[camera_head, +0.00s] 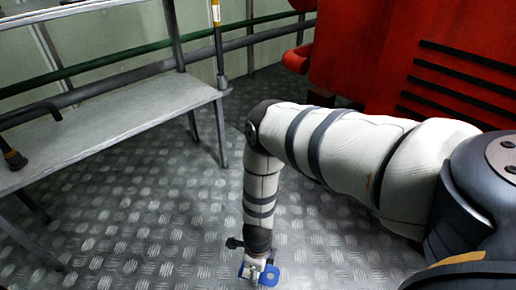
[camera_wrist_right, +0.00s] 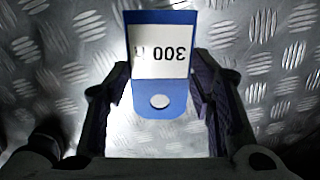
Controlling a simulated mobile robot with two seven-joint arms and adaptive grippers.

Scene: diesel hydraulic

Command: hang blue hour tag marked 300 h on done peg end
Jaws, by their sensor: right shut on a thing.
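The blue tag (camera_wrist_right: 158,103) has a white label reading 300 h, upside down in the right wrist view, and a pale round spot near its end. My right gripper (camera_wrist_right: 158,88) is shut on the tag, with one finger along each side. In the head view, the tag (camera_head: 269,275) and my right gripper (camera_head: 257,266) are low in the picture, above the floor. My left gripper is out of view. The done peg cannot be made out in these frames.
A grey bench (camera_head: 110,124) stands at the left, with a dark tool (camera_head: 14,158) at its left end. Pipes (camera_head: 120,62) run along the wall behind it. A red machine (camera_head: 385,50) fills the back right. The tread-plate floor (camera_head: 150,220) is clear.

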